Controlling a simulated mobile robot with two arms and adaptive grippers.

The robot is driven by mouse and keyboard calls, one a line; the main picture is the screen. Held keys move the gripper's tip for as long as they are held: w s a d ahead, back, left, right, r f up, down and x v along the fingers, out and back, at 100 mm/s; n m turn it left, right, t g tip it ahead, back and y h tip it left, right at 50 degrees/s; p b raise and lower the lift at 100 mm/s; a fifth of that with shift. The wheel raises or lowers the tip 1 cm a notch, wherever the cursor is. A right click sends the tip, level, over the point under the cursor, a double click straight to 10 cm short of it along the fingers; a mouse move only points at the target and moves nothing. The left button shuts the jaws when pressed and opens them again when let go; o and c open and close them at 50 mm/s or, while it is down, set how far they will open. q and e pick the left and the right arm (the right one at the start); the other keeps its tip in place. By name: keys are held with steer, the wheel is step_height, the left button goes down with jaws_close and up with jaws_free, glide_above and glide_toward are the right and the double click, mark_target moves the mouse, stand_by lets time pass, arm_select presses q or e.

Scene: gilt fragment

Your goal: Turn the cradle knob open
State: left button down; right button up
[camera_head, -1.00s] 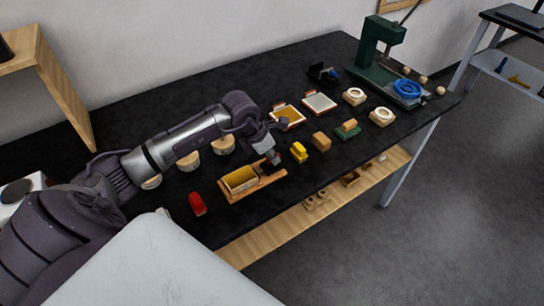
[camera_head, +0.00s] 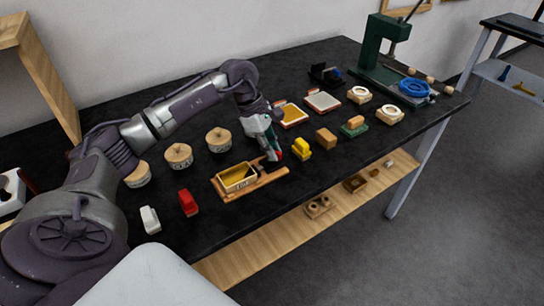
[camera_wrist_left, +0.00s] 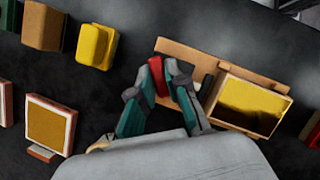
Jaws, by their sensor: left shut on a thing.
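The cradle is a wooden board (camera_head: 262,182) with a yellow-lined open box (camera_head: 238,177) on its left part. In the left wrist view the box (camera_wrist_left: 248,103) lies to the right of the fingers. My left gripper (camera_head: 273,156) is at the board's right end, coming down from above. In the left wrist view its teal-and-grey fingers are closed on a small red piece (camera_wrist_left: 157,75), which looks like the cradle knob. The fingers hide part of it, so I cannot tell its turn angle. My right gripper is not in view.
A yellow block (camera_head: 301,148) and a wooden block (camera_head: 326,138) stand close to the right of the gripper. A red block (camera_head: 188,203) and a white block (camera_head: 150,220) stand left of the cradle. Round wooden pieces (camera_head: 179,156) lie behind. A green press (camera_head: 380,45) stands farther back.

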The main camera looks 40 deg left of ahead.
arm_select(q)
steer(key=m+g+b, duration=0.1)
steer(key=m, duration=0.1)
steer(key=m+b, duration=0.1)
steer(key=m, duration=0.1)
steer(key=shift+w+f+g, duration=0.1)
steer(key=shift+w+g, duration=0.05)
steer(key=shift+g, duration=0.25)
steer(key=shift+m+g+b, duration=0.4)
steer(key=shift+m+b, duration=0.5)
steer(key=shift+m, duration=0.6)
steer(key=c, duration=1.2)
jaws_free()
steer(key=shift+o, duration=0.2)
steer(key=v, duration=1.2)
